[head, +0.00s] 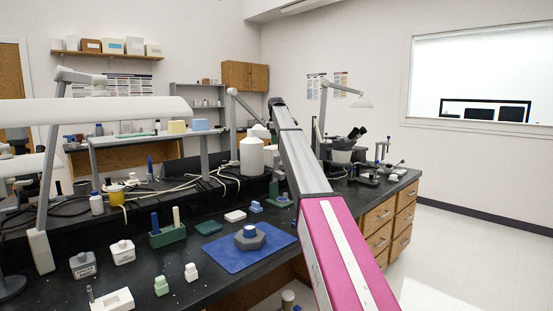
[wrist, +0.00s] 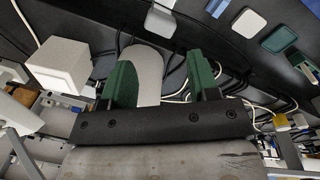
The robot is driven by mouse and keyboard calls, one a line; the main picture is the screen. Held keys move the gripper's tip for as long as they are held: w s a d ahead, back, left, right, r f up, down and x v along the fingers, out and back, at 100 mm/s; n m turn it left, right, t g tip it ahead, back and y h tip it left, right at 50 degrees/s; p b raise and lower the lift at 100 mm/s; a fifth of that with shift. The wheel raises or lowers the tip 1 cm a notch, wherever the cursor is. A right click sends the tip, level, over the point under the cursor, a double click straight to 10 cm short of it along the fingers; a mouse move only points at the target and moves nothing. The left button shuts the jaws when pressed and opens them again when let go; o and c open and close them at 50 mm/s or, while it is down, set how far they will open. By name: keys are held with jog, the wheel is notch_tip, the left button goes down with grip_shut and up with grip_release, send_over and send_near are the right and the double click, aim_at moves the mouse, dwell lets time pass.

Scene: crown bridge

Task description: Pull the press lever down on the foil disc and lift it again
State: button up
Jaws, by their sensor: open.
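My gripper (wrist: 162,80) shows in the wrist view with two green fingers standing apart and nothing held between them. A rounded white shape, seemingly the white bottle (wrist: 148,70), lies behind the gap; I cannot tell whether it touches a finger. A green upright piece (head: 274,189) stands beside my arm there and may be part of the press. I cannot make out the lever or the foil disc. A grey hexagonal block (head: 250,238) with a blue top sits on a blue mat (head: 225,257).
The white bottle (head: 251,158) stands behind the bench's front area. A microscope (head: 347,146) stands right of my arm. Cables run along the bench; lamp arms overhang the left.

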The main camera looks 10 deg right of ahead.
aim_at(277, 161)
jog(key=f, duration=0.7)
jog(key=w+f, duration=0.1)
jog(key=f, duration=0.2)
jog(key=shift+d+f, duration=0.15)
jog(key=shift+f, duration=0.1)
jog(key=shift+s, duration=0.1)
jog(key=c, duration=0.9)
